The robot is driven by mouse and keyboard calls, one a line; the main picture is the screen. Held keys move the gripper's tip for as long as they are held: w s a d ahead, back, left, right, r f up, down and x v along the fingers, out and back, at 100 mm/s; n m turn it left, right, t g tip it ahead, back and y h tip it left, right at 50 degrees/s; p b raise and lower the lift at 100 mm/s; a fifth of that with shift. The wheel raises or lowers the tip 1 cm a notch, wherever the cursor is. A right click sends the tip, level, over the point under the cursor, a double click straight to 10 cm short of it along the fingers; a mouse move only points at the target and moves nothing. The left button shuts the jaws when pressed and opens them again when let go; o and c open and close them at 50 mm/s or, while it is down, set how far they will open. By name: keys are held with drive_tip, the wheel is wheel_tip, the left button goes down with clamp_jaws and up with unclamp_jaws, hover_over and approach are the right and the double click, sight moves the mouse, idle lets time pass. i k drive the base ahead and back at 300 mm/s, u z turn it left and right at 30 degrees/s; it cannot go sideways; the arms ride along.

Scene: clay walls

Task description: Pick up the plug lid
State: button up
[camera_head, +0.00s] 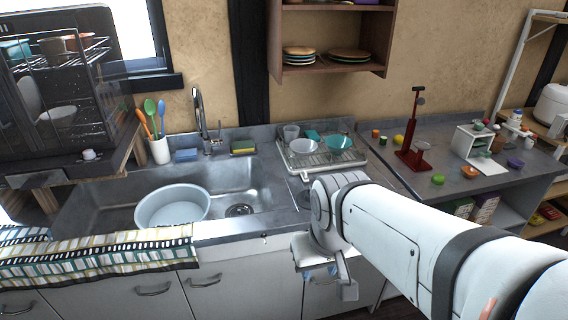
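A dark round piece (239,210) sits at the drain in the floor of the metal sink (90,208). It may be the plug lid, but it is too small to tell whether it is a loose lid or the drain itself. My gripper (328,280) hangs below my wrist in front of the counter's front edge, to the right of and nearer than the sink. It is apart from the dark piece. Its fingers are partly hidden by my own wrist, and I cannot tell how far apart they are. I see nothing held in it.
A white basin (173,206) stands in the sink, left of the drain. The faucet (204,125) rises behind. A dish rack (322,160) with bowls stands right of the sink. A patterned cloth (100,256) hangs over the front edge at left. The right counter holds several small items.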

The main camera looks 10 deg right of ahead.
sight(303, 198)
drive_tip(key=u, duration=0.05)
drive_tip(key=i, duration=1)
drive_tip(key=z, duration=0.05)
